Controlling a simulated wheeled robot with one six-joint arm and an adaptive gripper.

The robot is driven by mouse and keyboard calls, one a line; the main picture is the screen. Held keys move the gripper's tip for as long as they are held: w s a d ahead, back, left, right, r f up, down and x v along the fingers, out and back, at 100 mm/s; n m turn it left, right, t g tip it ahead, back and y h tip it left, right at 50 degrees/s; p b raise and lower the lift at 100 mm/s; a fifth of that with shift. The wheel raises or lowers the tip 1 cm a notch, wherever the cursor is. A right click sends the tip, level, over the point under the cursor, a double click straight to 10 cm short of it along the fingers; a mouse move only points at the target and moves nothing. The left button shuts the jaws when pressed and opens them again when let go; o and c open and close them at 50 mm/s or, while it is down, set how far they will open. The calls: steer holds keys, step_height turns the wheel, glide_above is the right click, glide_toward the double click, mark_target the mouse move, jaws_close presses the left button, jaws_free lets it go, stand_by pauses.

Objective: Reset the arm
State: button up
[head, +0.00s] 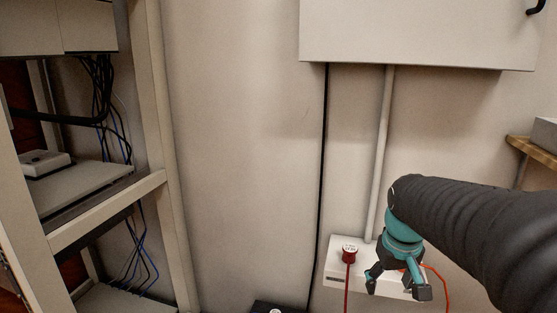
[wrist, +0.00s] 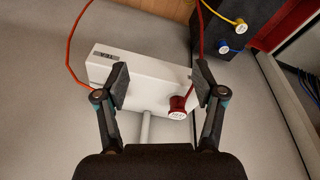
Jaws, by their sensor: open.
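My gripper (head: 396,287) hangs from my black-sleeved arm at the lower right of the head view, in front of a white wall box. In the wrist view my gripper (wrist: 160,90) is open, its two fingers wide apart with the white box (wrist: 150,75) showing between and beyond them. A red plug (wrist: 178,108) with a red cable sits on the box near the right finger; it also shows left of my gripper in the head view (head: 349,254). The gripper holds nothing. I cannot tell from these views whether a finger touches the box.
A large wall cabinet (head: 420,35) is above, with a conduit (head: 381,150) running down to the box. An equipment rack (head: 160,180) with cables stands at left. A wooden shelf (head: 533,150) is at right. A dark unit (wrist: 235,25) holds yellow and blue plugs. An orange cable (wrist: 72,50) loops near the box.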

steer(key=s+a+t, duration=0.1)
steer(key=s+a, duration=0.2)
steer(key=s, duration=0.4)
steer(key=s+a+t, duration=0.2)
steer(key=s+a, duration=0.1)
steer(key=s, duration=0.5)
steer(key=shift+a+m+y, duration=0.4)
